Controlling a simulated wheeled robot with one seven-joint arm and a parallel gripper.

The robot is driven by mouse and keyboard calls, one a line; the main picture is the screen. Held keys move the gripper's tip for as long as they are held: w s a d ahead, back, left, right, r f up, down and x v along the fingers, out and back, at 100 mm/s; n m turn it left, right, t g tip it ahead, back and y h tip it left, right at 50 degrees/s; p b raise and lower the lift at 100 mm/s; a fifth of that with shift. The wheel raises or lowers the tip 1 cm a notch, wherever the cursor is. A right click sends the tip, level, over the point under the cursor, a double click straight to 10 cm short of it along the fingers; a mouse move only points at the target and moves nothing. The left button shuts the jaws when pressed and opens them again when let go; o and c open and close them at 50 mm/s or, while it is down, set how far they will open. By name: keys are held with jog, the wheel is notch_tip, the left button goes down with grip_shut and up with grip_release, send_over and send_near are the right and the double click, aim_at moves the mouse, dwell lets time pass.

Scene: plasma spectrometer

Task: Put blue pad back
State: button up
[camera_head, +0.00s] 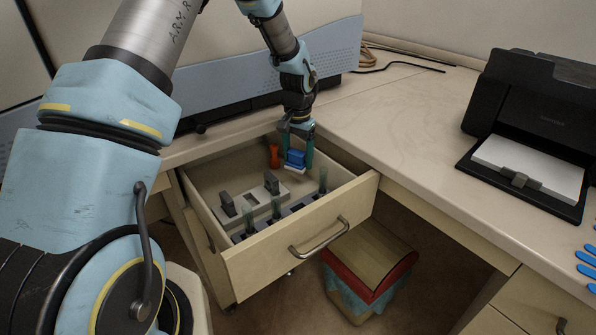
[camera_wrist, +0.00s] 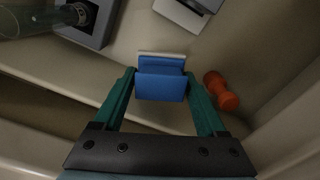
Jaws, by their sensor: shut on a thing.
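The blue pad (camera_head: 295,157) is held between the fingers of my gripper (camera_head: 296,150), inside the open drawer (camera_head: 285,255) near its back right corner. In the wrist view the blue pad (camera_wrist: 161,84) sits between the two teal fingertips (camera_wrist: 160,80), with a pale strip along its far edge. My gripper is shut on it. I cannot tell whether the pad touches the drawer floor. A small red-orange object (camera_head: 274,156) is just beside it, and it also shows in the wrist view (camera_wrist: 221,91).
The drawer also holds a grey rack (camera_head: 285,213) with several glass tubes and a pale block (camera_head: 252,200) with dark grey pieces. The drawer walls are close to my gripper. A black printer (camera_head: 535,125) stands on the desk at right. A red-rimmed bin (camera_head: 372,288) is below.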

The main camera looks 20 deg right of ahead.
aim_at(298, 151)
notch_tip(298, 151, down, 6)
jog(key=shift+r+p, duration=0.1)
jog(key=shift+p, duration=0.4)
jog(key=o, duration=1.2)
jog(key=shift+o, duration=0.2)
jog(key=shift+r, duration=0.1)
notch_tip(298, 151, up, 12)
jog(key=shift+f+b, duration=0.1)
jog(key=shift+b, duration=1.15)
